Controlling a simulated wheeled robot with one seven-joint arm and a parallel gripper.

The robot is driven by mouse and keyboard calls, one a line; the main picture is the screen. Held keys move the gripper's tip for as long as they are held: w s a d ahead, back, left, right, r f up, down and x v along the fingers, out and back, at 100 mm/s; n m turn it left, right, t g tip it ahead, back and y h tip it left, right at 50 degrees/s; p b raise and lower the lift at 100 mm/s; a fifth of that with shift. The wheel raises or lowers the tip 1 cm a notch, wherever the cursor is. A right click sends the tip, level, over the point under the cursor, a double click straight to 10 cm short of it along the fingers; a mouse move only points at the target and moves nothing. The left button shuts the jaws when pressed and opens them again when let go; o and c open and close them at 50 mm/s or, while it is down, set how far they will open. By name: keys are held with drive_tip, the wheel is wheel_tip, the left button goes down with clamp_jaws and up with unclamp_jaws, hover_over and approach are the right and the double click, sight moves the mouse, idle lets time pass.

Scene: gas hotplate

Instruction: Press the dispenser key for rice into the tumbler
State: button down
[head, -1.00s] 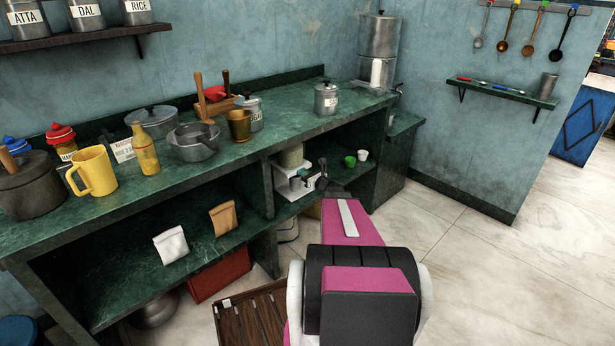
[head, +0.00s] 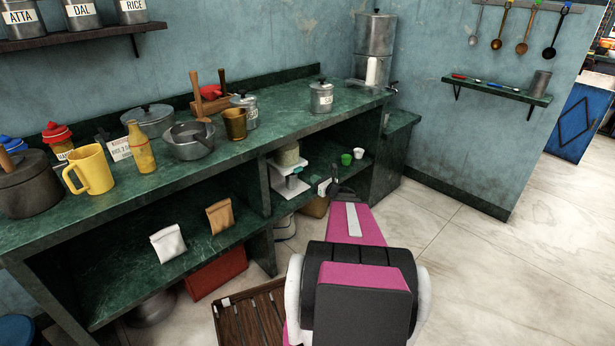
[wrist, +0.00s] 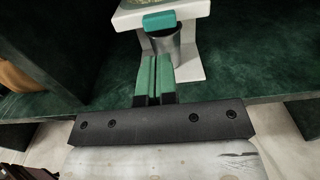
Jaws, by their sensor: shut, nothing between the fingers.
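The dispenser (head: 288,165) is a white stand with a pale container on top, in the right bay under the counter. Its teal key (wrist: 159,21) sticks out at the front in the wrist view. The grey metal tumbler (wrist: 163,45) stands on the dispenser's base below the key, its lower part hidden behind my fingers. My gripper (wrist: 155,62) has green fingers shut together and empty, pointing at the tumbler and apart from the key. In the head view my gripper (head: 324,187) is to the right of the dispenser.
The green counter (head: 240,160) overhangs the bay. A wooden crate (head: 250,315) is on the floor. The floor to the right is clear.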

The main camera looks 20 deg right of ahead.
drive_tip(key=v, duration=0.4)
drive_tip(key=shift+s+d, duration=0.15)
drive_tip(key=shift+s, duration=0.2)
idle(1.2)
drive_tip(key=s+a+n+g+y, duration=0.35)
drive_tip(key=a+n+g, duration=0.65)
drive_tip(key=a+n, duration=0.9)
drive_tip(key=s+a+r+n+g+h, duration=0.1)
drive_tip(key=s+a+n+g+h, duration=0.6)
drive_tip(key=s+n, duration=0.5)
drive_tip(key=a+n+h, duration=0.1)
drive_tip(key=a+h, duration=0.1)
drive_tip(key=a, duration=0.1)
drive_tip(key=shift+a+r+h, duration=0.35)
drive_tip(key=shift+a, duration=0.05)
